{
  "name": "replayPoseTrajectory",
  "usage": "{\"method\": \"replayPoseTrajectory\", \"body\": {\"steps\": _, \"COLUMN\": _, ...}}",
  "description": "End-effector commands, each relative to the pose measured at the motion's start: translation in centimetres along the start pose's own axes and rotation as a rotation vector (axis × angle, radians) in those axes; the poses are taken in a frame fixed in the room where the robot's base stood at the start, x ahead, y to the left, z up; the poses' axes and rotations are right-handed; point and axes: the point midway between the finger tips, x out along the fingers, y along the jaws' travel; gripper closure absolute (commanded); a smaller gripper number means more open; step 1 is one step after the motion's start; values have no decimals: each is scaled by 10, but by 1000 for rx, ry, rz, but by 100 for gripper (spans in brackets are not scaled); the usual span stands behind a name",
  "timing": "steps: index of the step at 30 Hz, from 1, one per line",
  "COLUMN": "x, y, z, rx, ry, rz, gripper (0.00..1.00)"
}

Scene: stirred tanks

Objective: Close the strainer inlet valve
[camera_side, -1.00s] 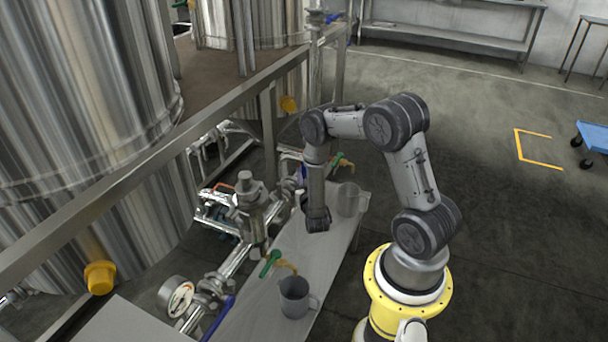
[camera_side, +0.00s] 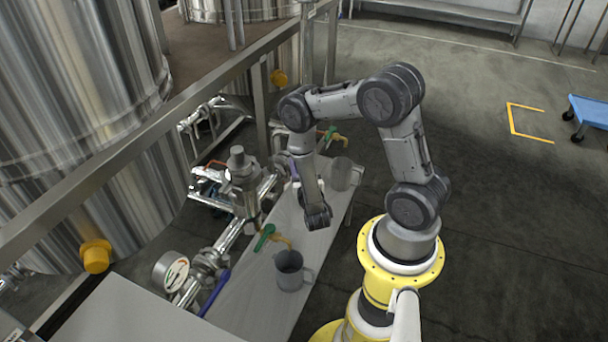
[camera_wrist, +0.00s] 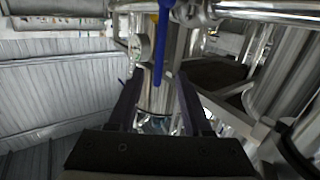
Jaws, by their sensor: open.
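The strainer (camera_side: 242,185) looks to be the capped upright metal body on the pipe run left of my arm in the side view. One blue lever handle (camera_side: 215,292) sits on the pipe beside the gauge; a blue-purple strip (camera_side: 294,168) shows by my forearm. In the wrist view a long blue handle (camera_wrist: 159,50) hangs from a shiny pipe, its lower end near and between my fingertips. My gripper (camera_wrist: 155,78) is open and empty; no grasp shows. In the side view my wrist hides the fingers. I cannot tell which side-view handle this is.
A bench (camera_side: 262,305) below carries a near mug (camera_side: 291,272) and a far mug (camera_side: 341,173). A green-handled tap (camera_side: 264,237) is close to my wrist. A gauge (camera_side: 170,270), frame rails and tanks (camera_side: 75,80) crowd the left. Open floor lies right.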

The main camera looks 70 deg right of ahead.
Motion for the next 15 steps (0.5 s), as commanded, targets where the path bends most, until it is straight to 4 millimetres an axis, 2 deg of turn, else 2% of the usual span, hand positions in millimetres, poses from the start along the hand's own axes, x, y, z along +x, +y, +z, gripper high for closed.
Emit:
{"method": "replayPoseTrajectory", "body": {"steps": 1, "x": -11, "y": -2, "z": 0, "rx": -3, "ry": -1, "rz": -6, "gripper": 50}}
{"method": "replayPoseTrajectory", "body": {"steps": 6, "x": -37, "y": -1, "z": 0, "rx": -2, "ry": -1, "rz": -5, "gripper": 50}}
{"method": "replayPoseTrajectory", "body": {"steps": 15, "x": -56, "y": 0, "z": 0, "rx": 0, "ry": 0, "rz": 0, "gripper": 50}}
